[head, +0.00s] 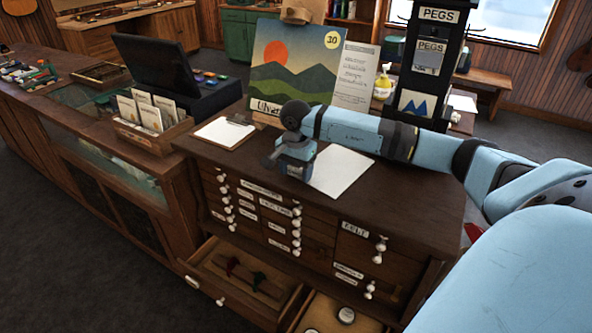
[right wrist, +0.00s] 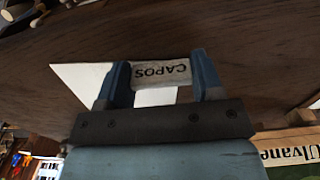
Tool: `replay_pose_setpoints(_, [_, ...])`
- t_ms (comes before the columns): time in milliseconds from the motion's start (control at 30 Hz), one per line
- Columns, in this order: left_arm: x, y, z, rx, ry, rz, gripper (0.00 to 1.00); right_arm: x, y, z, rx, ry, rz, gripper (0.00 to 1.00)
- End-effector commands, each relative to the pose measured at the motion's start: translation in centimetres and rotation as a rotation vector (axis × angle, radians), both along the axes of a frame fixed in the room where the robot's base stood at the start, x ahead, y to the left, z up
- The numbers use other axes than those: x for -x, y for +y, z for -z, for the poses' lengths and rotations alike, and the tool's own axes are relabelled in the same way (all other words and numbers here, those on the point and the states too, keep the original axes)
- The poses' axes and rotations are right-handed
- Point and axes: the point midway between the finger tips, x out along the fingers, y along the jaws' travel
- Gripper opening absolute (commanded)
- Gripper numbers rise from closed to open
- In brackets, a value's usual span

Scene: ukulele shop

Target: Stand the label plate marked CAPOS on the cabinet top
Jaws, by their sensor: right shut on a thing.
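The white label plate marked CAPOS (right wrist: 160,73) is between the fingers of my right gripper (right wrist: 160,82) in the right wrist view, its lettering upside down there. In the head view my right gripper (head: 294,172) points down over the cabinet top (head: 410,198), near its middle. The plate cannot be made out there. The gripper is shut on the plate. Whether the plate touches the cabinet top I cannot tell. My left gripper is not in view.
A white sheet (head: 343,170) lies beside and beneath my right gripper. A clipboard (head: 225,132) lies to its left. A mountain poster (head: 293,68) and a black PEGS stand (head: 425,65) rise behind. Below, a drawer (head: 246,278) is pulled open. The cabinet top's right front is clear.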

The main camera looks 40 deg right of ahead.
Motion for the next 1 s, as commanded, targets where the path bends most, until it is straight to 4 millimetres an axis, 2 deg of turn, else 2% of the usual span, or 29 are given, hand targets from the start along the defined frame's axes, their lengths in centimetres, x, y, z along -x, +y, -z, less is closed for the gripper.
replay_pose_setpoints(467, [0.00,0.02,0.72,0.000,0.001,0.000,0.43,-0.01,-0.02,0.78,0.000,0.000,0.000,0.38])
replay_pose_setpoints(500, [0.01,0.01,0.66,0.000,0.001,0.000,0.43,-0.01,-0.02,0.70,0.000,0.000,0.000,0.68])
replay_pose_setpoints(600, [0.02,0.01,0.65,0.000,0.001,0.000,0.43,-0.01,-0.02,0.70,0.000,0.000,0.000,0.91])
replay_pose_setpoints(900, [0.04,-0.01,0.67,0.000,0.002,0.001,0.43,0.01,-0.01,0.72,0.000,0.000,0.000,0.91])
replay_pose_setpoints(1000, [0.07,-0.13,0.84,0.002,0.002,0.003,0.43,-0.05,-0.04,0.00,0.000,-0.002,0.000,0.91])
